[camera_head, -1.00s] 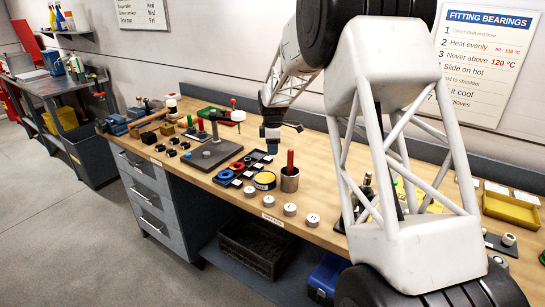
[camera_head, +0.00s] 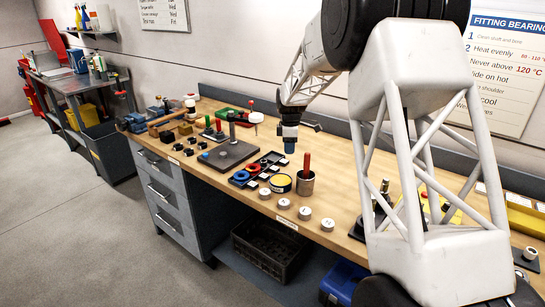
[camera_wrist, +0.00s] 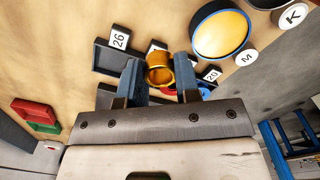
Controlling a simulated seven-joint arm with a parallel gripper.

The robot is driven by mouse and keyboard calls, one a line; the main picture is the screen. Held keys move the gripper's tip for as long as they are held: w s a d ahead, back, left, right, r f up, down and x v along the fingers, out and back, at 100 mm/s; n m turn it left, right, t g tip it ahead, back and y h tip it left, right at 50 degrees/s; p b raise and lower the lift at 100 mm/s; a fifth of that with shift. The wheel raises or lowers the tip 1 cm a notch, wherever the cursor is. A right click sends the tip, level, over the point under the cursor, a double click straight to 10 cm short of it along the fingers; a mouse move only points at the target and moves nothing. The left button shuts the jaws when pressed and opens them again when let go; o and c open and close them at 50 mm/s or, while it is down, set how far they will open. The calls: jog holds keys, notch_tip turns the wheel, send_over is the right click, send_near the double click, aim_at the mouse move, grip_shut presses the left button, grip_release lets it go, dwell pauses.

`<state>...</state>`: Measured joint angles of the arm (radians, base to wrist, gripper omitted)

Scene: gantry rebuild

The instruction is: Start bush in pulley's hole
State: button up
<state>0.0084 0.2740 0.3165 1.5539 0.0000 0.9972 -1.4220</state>
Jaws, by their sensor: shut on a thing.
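A brass-coloured bush (camera_wrist: 159,70), a short open ring, sits between the blue fingertips of my gripper (camera_wrist: 160,82) in the wrist view. The fingers press on it from both sides and its bore shows. In the head view my gripper (camera_head: 290,146) hangs above the bench, over or behind the black rack of rings; the bush is too small to make out there. I cannot pick out the pulley with certainty in either view.
The black rack (camera_head: 273,157) holds a blue ring (camera_head: 241,175) and others. Several white round pieces line the front edge. A grey plate (camera_head: 228,154) with a post lies left.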

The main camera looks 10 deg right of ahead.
send_over(253, 168)
jog(key=shift+f, duration=0.15)
dwell(0.4)
jog(key=shift+f, duration=3.45)
dwell(0.6)
jog(key=o, duration=1)
jog(key=shift+r, duration=0.15)
notch_tip(253, 168, up, 8)
jog(key=shift+f, duration=0.25)
dwell(0.9)
